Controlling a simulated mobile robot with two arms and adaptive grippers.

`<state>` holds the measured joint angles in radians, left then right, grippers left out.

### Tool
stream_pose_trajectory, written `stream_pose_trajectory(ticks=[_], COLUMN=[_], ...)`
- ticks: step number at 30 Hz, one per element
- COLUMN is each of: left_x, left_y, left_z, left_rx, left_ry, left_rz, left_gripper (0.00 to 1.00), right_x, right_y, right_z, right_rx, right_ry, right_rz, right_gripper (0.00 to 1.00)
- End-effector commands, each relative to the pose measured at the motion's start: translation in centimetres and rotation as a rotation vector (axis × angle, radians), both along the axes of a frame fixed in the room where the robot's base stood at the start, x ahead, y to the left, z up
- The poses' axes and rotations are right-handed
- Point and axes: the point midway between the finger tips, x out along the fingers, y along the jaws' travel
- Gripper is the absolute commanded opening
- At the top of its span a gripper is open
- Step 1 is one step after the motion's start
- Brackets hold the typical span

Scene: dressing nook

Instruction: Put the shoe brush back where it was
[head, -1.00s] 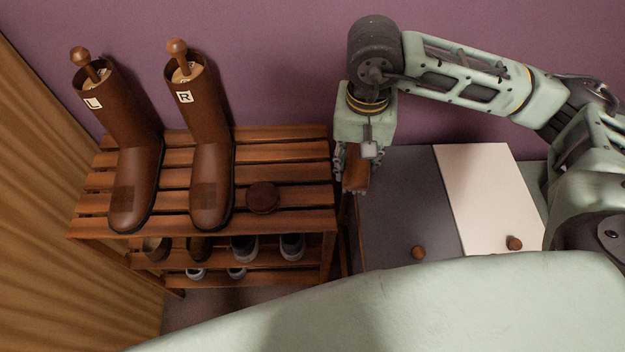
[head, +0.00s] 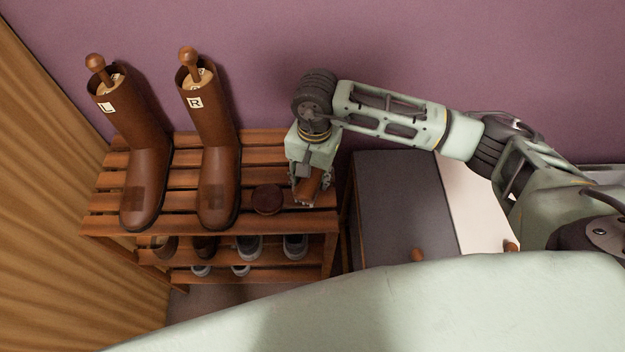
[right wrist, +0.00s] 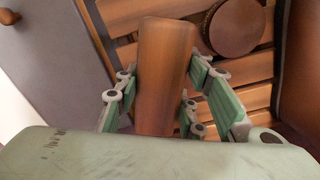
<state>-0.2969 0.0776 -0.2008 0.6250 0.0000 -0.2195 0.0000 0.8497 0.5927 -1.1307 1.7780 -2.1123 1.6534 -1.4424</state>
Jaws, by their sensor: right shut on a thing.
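My right gripper (head: 309,190) is shut on the shoe brush (head: 311,186), over the right end of the wooden rack's top shelf (head: 255,222). In the right wrist view the brush's brown wooden back (right wrist: 166,75) stands between the green fingers (right wrist: 165,105). I cannot tell whether the brush touches the slats. A round brown tin (head: 267,199) sits on the shelf just left of the gripper; it also shows in the right wrist view (right wrist: 237,27). My left gripper is not in view.
Two tall brown boots, marked L (head: 146,190) and R (head: 219,190), stand on the shelf with wooden trees inside. Several shoes (head: 249,246) sit on the lower shelves. A dark grey-topped cabinet (head: 400,200) with a pale panel (head: 475,205) stands right of the rack.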

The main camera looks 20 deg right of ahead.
Motion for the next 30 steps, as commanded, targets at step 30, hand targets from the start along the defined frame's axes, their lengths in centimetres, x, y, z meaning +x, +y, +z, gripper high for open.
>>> stream_pose_trajectory(ticks=[30], left_x=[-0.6], left_y=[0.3], left_z=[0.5], left_rx=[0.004], left_ry=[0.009], left_rz=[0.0], left_gripper=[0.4], right_x=[0.0], right_y=[0.0], right_z=[-4.3], right_rx=[0.0], right_ry=[0.001], right_rz=[0.001], right_gripper=[0.55])
